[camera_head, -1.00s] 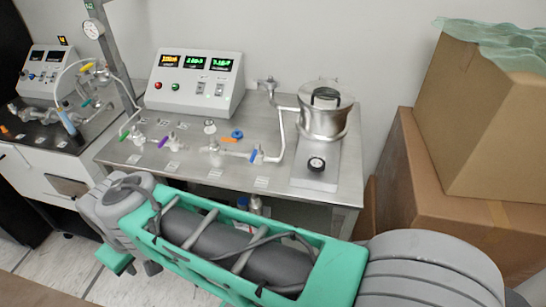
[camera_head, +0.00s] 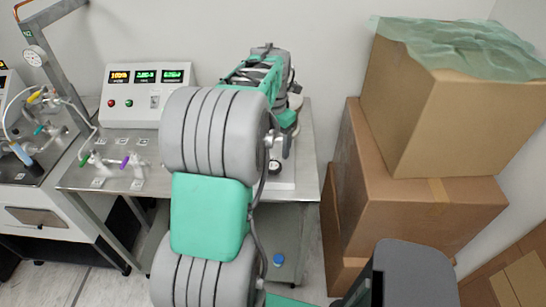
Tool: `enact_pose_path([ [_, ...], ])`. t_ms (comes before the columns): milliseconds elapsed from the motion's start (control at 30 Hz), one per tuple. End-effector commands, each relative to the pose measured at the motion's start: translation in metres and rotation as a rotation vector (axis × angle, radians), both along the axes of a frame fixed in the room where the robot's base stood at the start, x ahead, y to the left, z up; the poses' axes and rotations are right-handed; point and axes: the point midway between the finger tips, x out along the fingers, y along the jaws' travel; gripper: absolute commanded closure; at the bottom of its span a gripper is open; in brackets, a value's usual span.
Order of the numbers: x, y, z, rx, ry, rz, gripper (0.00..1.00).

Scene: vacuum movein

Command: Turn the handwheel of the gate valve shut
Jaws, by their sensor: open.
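I cannot make out the gate valve or its handwheel in the head view; my raised arm covers the middle and right of the steel bench (camera_head: 307,150), where they may stand.
A control box (camera_head: 147,92) with lit displays stands at the back of the bench. Stacked cardboard boxes (camera_head: 440,120), topped with green wrap (camera_head: 455,42), stand close on the right. A second bench (camera_head: 40,190) is at the left. A blue-capped item (camera_head: 278,260) sits under the bench.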

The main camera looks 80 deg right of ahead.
Motion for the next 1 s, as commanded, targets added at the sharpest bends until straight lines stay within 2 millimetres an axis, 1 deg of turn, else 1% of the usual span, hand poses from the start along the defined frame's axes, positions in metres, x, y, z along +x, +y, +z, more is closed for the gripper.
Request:
enact_pose_path([
  [33, -0.004, -0.001, -0.004, 0.003, 0.0, 0.007, 0.3],
  [133, -0.003, 0.0, -0.017, 0.004, 0.0, 0.012, 0.3],
  [300, -0.003, 0.0, -0.05, 0.004, 0.0, 0.011, 0.3],
  [400, -0.002, 0.0, -0.066, 0.003, 0.0, 0.011, 0.3],
  [500, -0.002, 0.0, -0.074, 0.001, 0.0, 0.01, 0.3],
  [767, -0.002, -0.001, -0.077, 0.0, 0.0, 0.01, 0.31],
  [1000, -0.002, -0.001, -0.077, -0.001, 0.0, 0.01, 0.5],
])
